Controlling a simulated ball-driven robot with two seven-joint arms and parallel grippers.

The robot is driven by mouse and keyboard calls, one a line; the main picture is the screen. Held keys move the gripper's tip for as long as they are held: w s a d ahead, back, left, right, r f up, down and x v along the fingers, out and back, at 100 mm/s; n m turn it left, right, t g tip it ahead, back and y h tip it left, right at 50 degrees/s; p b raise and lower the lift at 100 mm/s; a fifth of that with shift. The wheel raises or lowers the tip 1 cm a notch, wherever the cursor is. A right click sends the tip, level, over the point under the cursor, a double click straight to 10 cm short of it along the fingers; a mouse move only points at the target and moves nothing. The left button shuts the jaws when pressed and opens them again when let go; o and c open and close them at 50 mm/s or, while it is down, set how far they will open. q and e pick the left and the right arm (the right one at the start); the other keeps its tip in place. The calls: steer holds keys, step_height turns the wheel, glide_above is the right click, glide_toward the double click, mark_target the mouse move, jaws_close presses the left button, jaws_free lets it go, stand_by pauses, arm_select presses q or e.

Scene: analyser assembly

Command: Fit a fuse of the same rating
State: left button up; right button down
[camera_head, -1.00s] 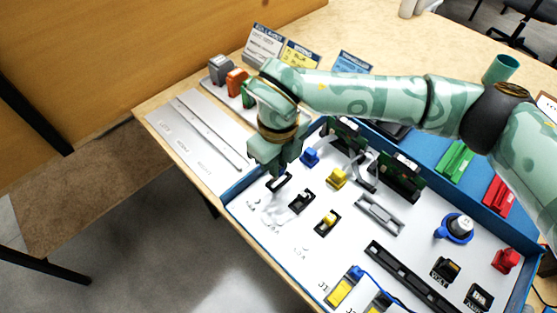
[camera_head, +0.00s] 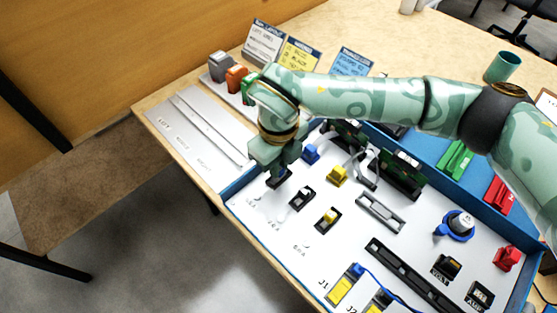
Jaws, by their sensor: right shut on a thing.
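My right gripper (camera_head: 279,168) is at the left end of the white panel (camera_head: 260,235), right over a small black holder (camera_head: 276,182). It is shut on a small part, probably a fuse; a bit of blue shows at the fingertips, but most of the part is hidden. I cannot tell whether the part is fully seated in the holder. Beside it is another black holder (camera_head: 302,197) with no coloured fuse visible. A third holder (camera_head: 327,219) has a yellow fuse (camera_head: 329,214) in it. My left gripper is out of view.
A blue part (camera_head: 310,154) and a yellow part (camera_head: 337,176) stand on the panel close to the gripper. Green boards (camera_head: 402,175) stand upright behind. Grey, orange and green parts (camera_head: 236,79) and signs (camera_head: 299,58) are at the back left. A blue rim (camera_head: 240,181) borders the panel.

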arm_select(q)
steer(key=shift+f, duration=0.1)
arm_select(e)
steer(key=shift+f, duration=0.4)
stand_by(0.3)
steer(key=c, duration=1)
jaws_free()
steer(key=shift+c, duration=0.2)
steer(key=shift+r+p, duration=2.4)
steer(key=shift+r, duration=1.2)
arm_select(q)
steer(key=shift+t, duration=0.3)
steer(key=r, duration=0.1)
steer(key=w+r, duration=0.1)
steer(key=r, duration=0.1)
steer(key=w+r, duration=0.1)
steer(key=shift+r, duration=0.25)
arm_select(e)
steer(key=shift+f, duration=0.1)
